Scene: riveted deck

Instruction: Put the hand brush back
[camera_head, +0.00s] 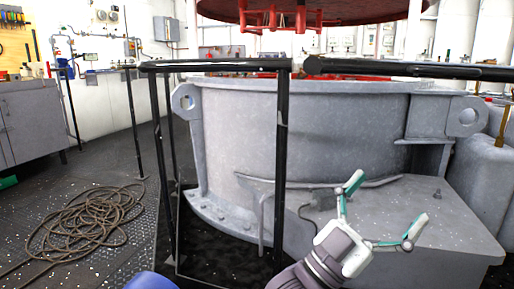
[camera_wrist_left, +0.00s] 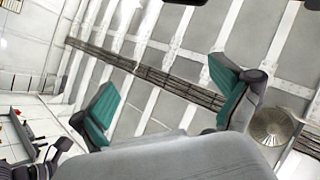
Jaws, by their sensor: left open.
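My left gripper (camera_head: 387,205) reaches up from the bottom of the head view in front of the grey metal housing. Its two green-padded fingers are spread wide with nothing between them. The left wrist view also shows this gripper (camera_wrist_left: 168,103) open and empty, with pale wall or ceiling panels behind it. I cannot make out a hand brush in either view. My right gripper is not in view.
A large grey round housing (camera_head: 300,130) with a flat ledge (camera_head: 430,215) fills the middle and right. A black railing (camera_head: 281,165) stands before it. Coiled rope (camera_head: 90,220) lies on the dark floor at left, near a grey cabinet (camera_head: 35,125).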

